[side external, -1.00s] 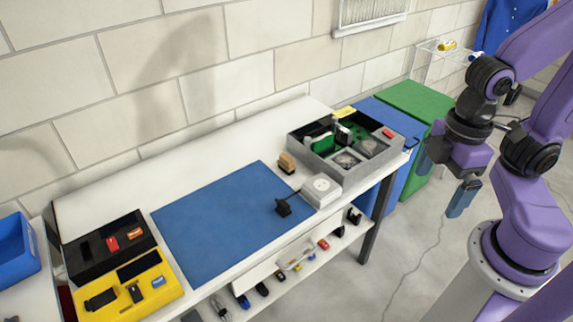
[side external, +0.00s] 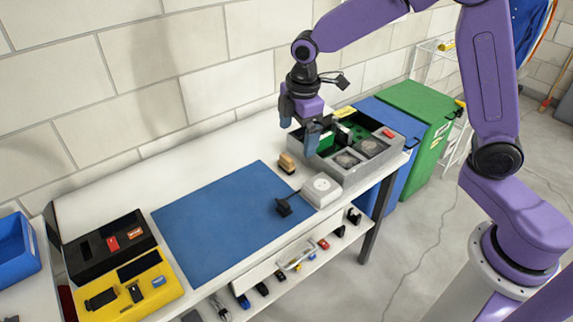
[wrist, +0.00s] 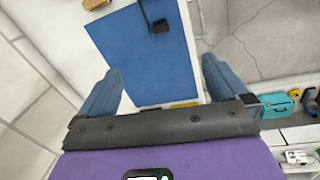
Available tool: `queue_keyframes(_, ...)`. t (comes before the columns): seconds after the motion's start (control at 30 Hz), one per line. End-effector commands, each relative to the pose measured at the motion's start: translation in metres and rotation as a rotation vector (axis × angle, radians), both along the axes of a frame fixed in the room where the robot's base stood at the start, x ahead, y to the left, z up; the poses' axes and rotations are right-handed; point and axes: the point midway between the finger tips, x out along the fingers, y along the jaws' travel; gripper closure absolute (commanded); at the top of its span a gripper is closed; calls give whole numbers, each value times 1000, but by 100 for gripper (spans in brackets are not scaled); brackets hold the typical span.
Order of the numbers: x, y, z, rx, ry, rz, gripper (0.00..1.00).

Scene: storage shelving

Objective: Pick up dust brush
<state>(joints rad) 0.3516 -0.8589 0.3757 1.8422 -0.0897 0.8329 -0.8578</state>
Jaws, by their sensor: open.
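A small tan block that looks like the dust brush (side external: 287,162) sits on the white table, just beyond the right end of the blue mat. In the wrist view a yellowish piece at the top edge (wrist: 95,4) seems to be the same brush, mostly cut off. My gripper (side external: 299,138) is open and empty, its two blue fingers apart. It hangs above the rear right of the table, near the brush and the grey tray, not touching the brush. In the wrist view the open fingers (wrist: 160,88) frame the blue mat.
A grey divided tray (side external: 335,180) with several parts stands right of the brush. A white box (side external: 320,192) and a black item (side external: 283,207) lie nearby. The blue mat (side external: 215,225) is otherwise clear. Black (side external: 85,262) and yellow (side external: 160,299) cases stand at left. A block wall runs behind.

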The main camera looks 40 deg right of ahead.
Motion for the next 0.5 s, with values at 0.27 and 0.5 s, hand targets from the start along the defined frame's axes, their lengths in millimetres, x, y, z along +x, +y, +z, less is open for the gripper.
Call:
queue_keyframes(0.27,90,-32,-38,-47,-16,98,0)
queue_keyframes(0.5,140,-71,-70,-86,-21,177,0)
